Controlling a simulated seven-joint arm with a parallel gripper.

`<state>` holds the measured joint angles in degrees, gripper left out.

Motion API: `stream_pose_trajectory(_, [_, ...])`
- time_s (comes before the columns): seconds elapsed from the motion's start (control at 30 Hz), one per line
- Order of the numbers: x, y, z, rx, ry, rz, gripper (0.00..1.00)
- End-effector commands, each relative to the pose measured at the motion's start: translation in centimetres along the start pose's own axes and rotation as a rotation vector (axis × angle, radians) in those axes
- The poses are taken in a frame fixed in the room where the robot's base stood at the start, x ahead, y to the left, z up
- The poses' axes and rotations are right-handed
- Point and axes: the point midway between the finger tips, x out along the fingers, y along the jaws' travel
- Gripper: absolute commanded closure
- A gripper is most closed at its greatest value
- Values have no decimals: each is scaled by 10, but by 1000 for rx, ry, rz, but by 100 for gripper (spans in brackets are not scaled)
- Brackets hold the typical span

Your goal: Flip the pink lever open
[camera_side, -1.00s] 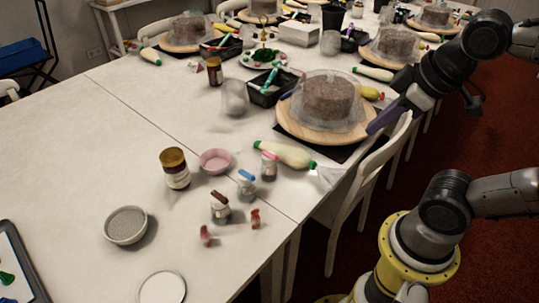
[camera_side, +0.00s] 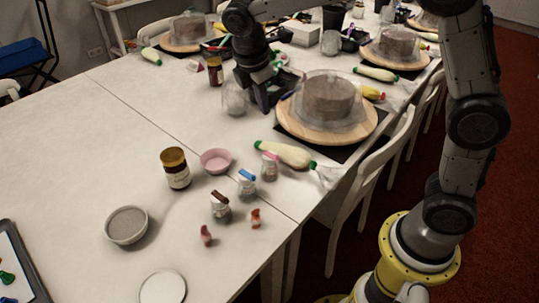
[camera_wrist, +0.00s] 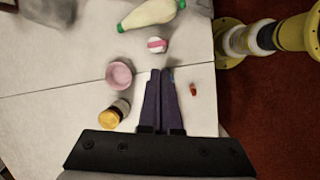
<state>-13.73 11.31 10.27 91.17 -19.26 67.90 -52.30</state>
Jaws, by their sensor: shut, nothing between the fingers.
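The pink lever (camera_side: 269,156) lies flat across the top of a small clear shaker jar (camera_side: 269,172), beside a piping bag. In the wrist view the pink lever (camera_wrist: 156,44) crosses the jar's white top, ahead of my fingertips. My gripper (camera_side: 263,108) hangs over the table beyond the jar in the side view, near the cake stand, and does not touch the lever. In the wrist view my gripper's (camera_wrist: 161,72) two dark purple fingers are together and empty. They hide part of the neighbouring jars.
Jars with a blue lever (camera_side: 246,175) and a brown lever (camera_side: 220,197) stand close by. A cake stand (camera_side: 318,130) is behind. The table's left middle is clear.

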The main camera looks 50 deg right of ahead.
Motion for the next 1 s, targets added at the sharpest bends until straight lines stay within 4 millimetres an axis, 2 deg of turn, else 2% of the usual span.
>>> stream_pose_trajectory(0.03, [14, 4, -14, -34, -21, -20, 100])
stream_pose_trajectory(0.2, [51, 7, -48, -102, -67, -68, 100])
stream_pose_trajectory(0.37, [74, -2, -64, -142, -94, -110, 100])
stream_pose_trajectory(0.5, [80, -6, -70, -159, -102, -121, 100])
stream_pose_trajectory(0.83, [80, -6, -70, -158, -101, -119, 100])
stream_pose_trajectory(1.0, [93, -8, -68, -157, -103, -121, 100])
